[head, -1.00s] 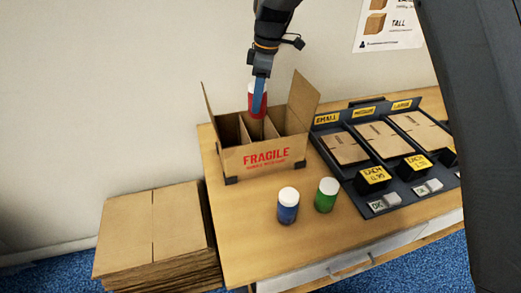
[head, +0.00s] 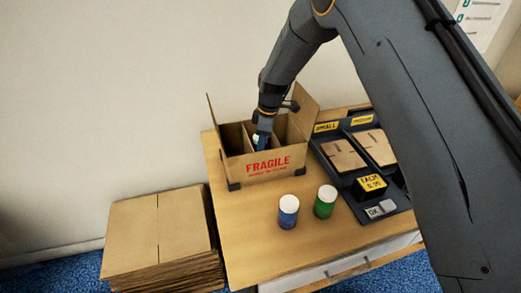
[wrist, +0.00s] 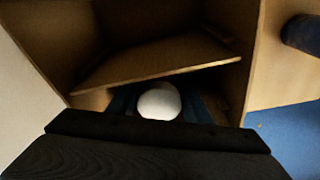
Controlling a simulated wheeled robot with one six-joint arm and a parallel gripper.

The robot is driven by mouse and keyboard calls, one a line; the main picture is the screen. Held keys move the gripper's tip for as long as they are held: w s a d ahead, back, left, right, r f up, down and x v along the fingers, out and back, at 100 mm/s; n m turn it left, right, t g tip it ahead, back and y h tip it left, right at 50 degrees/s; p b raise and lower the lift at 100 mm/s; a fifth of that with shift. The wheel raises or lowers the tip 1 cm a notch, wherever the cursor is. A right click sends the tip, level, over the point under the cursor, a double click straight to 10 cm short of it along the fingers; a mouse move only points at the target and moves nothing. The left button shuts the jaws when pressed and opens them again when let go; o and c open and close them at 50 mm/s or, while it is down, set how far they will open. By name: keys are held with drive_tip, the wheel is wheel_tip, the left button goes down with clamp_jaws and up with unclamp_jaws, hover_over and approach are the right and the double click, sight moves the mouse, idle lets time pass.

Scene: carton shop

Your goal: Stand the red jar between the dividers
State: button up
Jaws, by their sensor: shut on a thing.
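The open carton (head: 282,163), marked FRAGILE, stands on the table with upright dividers (head: 247,138) inside. My gripper (head: 262,140) reaches down into its middle part, shut on the red jar. The jar's white lid (wrist: 159,101) shows between the fingers in the wrist view, close to a divider (wrist: 150,60). The jar's red body is hidden by the carton and gripper, so I cannot tell whether its base touches the carton floor.
A blue jar (head: 288,212) and a green jar (head: 325,202) stand in front of the carton. A dark tray (head: 345,181) with flat cartons lies to the right. A stack of flat cardboard (head: 158,235) is at left.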

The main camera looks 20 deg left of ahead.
drive_tip(key=shift+f, duration=1.15)
drive_tip(key=shift+f, duration=0.15)
drive_tip(key=o, duration=0.9)
drive_tip(key=r+b, duration=0.1)
drive_tip(key=r, duration=0.3)
drive_tip(key=d+r+b, duration=0.1)
drive_tip(key=r, duration=0.3)
drive_tip(key=r+b, duration=0.1)
drive_tip(key=r, duration=0.3)
drive_tip(key=shift+w+d+r, duration=0.1)
drive_tip(key=shift+w+d, duration=0.05)
drive_tip(key=shift+d, duration=0.25)
